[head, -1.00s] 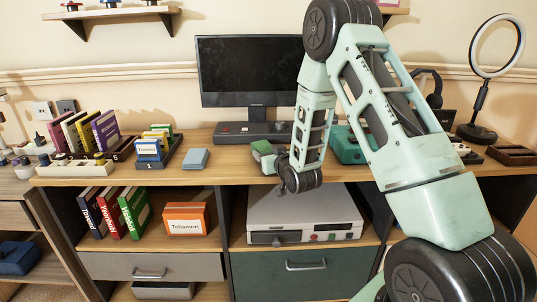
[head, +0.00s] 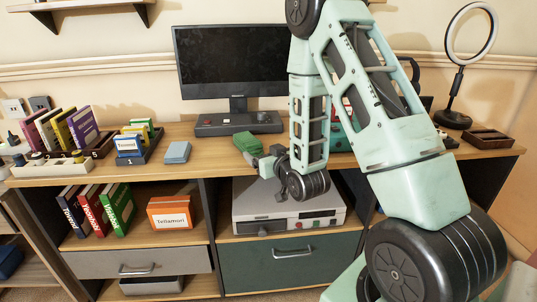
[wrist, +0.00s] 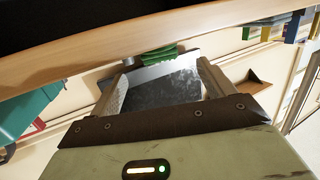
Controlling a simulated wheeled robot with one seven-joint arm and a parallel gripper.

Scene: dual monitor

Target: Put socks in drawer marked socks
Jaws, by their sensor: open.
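I cannot make out any socks for sure, and no label reading "socks" is legible. A dark blue item (head: 10,262) lies on a shelf at the left edge of the head view, too cut off to identify. A grey drawer (head: 105,264) and a dark green drawer (head: 245,262) are shut under the desk.
The desk (head: 205,150) carries a monitor (head: 232,62), a keyboard-like console (head: 238,123), books (head: 65,130) and a ring light (head: 456,85). A grey machine (head: 285,205) sits on the shelf below. An orange box (head: 170,214) is left of it.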

